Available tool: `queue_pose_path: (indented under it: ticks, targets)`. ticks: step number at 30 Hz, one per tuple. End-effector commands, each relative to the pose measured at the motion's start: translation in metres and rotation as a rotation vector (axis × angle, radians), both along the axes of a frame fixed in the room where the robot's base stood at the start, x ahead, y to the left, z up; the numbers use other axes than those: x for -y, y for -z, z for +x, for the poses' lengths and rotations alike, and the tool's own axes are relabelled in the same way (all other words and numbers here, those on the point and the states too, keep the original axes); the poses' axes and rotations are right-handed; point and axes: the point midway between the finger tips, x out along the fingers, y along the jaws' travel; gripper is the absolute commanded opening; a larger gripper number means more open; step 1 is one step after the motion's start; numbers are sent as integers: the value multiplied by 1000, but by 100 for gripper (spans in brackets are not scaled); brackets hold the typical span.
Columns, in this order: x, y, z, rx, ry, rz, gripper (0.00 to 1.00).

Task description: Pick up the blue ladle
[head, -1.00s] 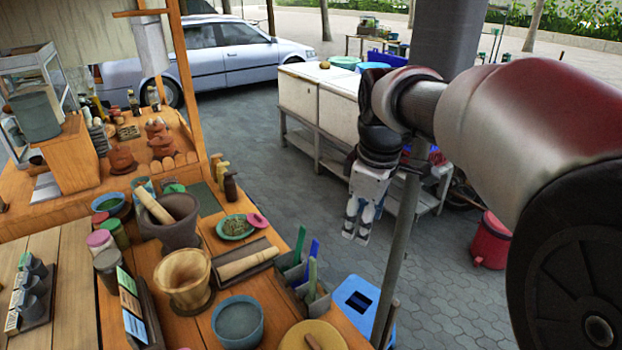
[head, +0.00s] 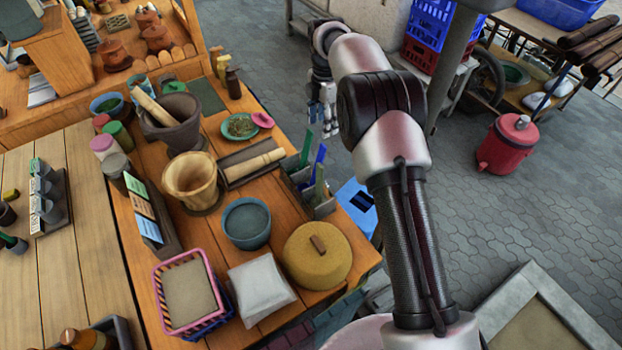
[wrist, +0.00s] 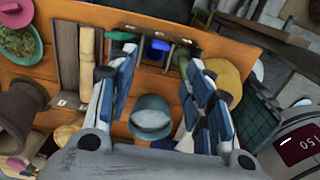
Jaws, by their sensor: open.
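My gripper (head: 328,130) is open and empty, pointing down just behind and right of the holder in the head view. In the wrist view, my gripper (wrist: 162,60) has its fingers spread to either side of the ladle, apparently apart from it.
A blue stool (head: 358,207) is below the table edge.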

Motion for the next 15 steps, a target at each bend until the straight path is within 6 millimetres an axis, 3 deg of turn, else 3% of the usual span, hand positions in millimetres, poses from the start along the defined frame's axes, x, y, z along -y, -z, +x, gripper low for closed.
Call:
queue_pose_path:
  ticks: [1,6,10,15]
  targets:
    - [0,15,-1,-5,1,-1,47]
    - [0,51,-1,-4,2,-1,47]
    - [0,71,-1,-2,2,0,47]
    - [0,81,0,0,2,0,47]
